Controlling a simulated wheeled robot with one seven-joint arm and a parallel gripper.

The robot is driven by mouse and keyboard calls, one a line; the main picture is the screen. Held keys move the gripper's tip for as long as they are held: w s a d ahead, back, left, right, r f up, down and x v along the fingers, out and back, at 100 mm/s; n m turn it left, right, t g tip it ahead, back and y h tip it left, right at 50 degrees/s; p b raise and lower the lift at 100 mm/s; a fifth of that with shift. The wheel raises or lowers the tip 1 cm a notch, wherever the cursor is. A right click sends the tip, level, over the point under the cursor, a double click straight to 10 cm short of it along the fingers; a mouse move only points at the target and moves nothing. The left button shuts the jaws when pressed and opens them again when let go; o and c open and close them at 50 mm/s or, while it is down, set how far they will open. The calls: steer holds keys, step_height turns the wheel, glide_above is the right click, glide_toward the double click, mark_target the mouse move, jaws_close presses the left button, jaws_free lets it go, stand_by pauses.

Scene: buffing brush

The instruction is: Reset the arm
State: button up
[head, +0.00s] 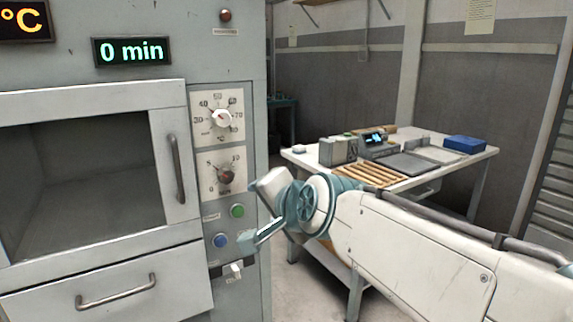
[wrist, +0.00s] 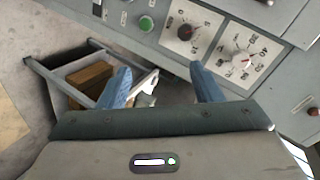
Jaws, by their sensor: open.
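My arm reaches in from the right in the head view. Its gripper (head: 262,232) is beside the lower part of the oven's control panel (head: 216,150). In the wrist view my gripper (wrist: 162,80) has its two blue fingers spread apart, with nothing between them. The panel's two dials, a green button (head: 237,211) and a blue button (head: 220,240) are clear of my gripper in the head view. A white switch (head: 233,270) sits below the buttons. The far side of my gripper is hidden.
The oven (head: 100,190) fills the left, with a window, a handle (head: 176,168) and a drawer (head: 110,290). A table (head: 440,165) with a wooden rack (head: 370,178), a blue box (head: 464,144) and devices stands behind my arm. Some floor shows between them.

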steer(key=s+d+f+n+g+h+p, duration=0.2)
steer(key=s+d+n+g+h+p, duration=0.1)
steer(key=s+d+p, duration=0.4)
steer(key=s+d+f+n+g+h+p, duration=0.3)
steer(key=s+d+p, duration=0.5)
steer(key=d, duration=0.3)
steer(key=s+n+g, duration=0.1)
steer(key=g, duration=0.1)
steer(key=shift+g, duration=0.4)
